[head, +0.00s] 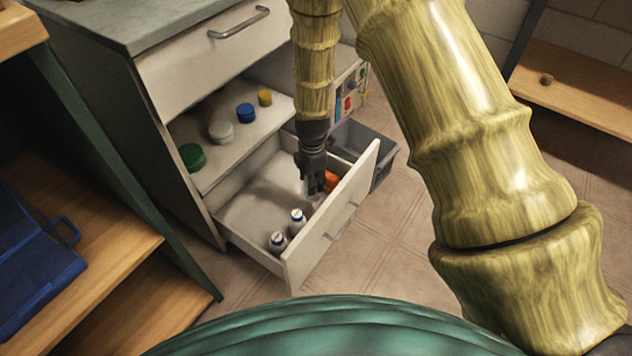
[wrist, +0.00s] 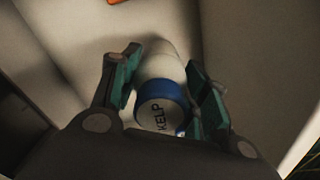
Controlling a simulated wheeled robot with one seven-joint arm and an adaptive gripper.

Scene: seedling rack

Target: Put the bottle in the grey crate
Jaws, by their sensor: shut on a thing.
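My gripper (head: 318,187) reaches down into the open lower drawer (head: 312,258). In the wrist view my gripper (wrist: 165,95) is shut on a white bottle with a blue cap (wrist: 162,113) marked KELP. The bottle is between both finger pads, inside the drawer; in the head view it is mostly hidden by the gripper. The grey crate (head: 386,168) stands on the floor beyond the drawer front, partly hidden by it. I cannot see its whole inside.
Two white bottles (head: 297,221) (head: 278,242) stand near the drawer's front corner. An orange thing (head: 331,180) lies in the drawer by the gripper. Several lidded containers, one with a green lid (head: 192,157), stand above.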

